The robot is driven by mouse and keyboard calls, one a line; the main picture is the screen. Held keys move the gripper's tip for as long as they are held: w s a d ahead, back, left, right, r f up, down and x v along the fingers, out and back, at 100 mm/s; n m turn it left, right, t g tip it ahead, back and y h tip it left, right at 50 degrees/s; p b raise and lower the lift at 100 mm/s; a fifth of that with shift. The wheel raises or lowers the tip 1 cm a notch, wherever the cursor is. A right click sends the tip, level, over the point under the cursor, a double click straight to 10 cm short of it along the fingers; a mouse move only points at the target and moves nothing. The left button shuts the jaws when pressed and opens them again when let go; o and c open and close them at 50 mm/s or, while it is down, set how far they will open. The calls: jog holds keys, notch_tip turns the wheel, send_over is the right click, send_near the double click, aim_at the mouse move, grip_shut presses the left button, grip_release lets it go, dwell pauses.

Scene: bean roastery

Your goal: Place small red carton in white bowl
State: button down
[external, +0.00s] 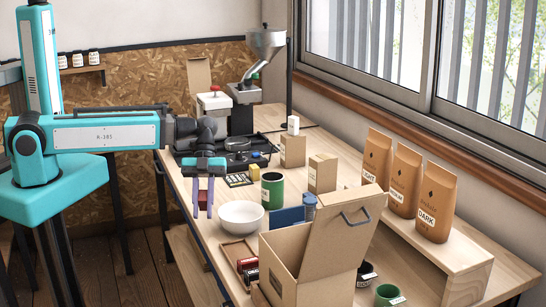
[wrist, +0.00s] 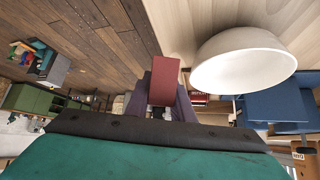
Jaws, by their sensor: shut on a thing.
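The small red carton (external: 203,199) is between the purple fingers of my gripper (external: 202,208), just left of the white bowl in the external view. In the wrist view the carton (wrist: 164,78) stands out beyond the fingertips (wrist: 166,106), and the fingers are shut on it. The white bowl (external: 240,217) sits on the wooden table near its left edge. It also shows in the wrist view (wrist: 243,62), to the right of the carton and apart from it. The part of the carton between the fingers is hidden.
Behind the bowl stands a green can (external: 272,190); a blue box (external: 287,217) is at its right. A wooden tray (external: 232,254) and an open cardboard box (external: 320,245) are nearer the camera. In the wrist view, the wooden floor (wrist: 85,40) shows left of the carton.

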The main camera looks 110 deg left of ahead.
jog(key=w+d+g+y, duration=0.1)
jog(key=w+d, duration=0.1)
jog(key=w+d+m+y, duration=0.1)
jog(key=w+d, duration=0.1)
jog(key=shift+r+g, duration=0.15)
jog(key=shift+g, duration=0.25)
jog(key=shift+w+d+r+m+g+y, duration=0.1)
jog(key=shift+w+d+m+g+y, duration=0.15)
jog(key=shift+w+y, duration=0.4)
jog(key=shift+w+d+m+g+y, duration=0.15)
jog(key=shift+w+d+y, duration=0.05)
jog(key=shift+w+y, duration=0.4)
jog(key=w+a+r+m+g+y+p, duration=0.1)
jog(key=w+a+r+y, duration=0.1)
jog(key=w+y, duration=0.25)
jog(key=m+y+p, duration=0.2)
jog(key=y, duration=0.1)
send_near(240, 214)
notch_tip(240, 214, up, 3)
jog(key=w+d, duration=0.2)
jog(key=w, duration=0.1)
jog(key=shift+s+a+f, duration=0.15)
jog(key=shift+s+f, duration=0.1)
jog(key=shift+f, duration=0.2)
jog(key=shift+f+b, duration=3.4)
jog(key=shift+f, duration=0.65)
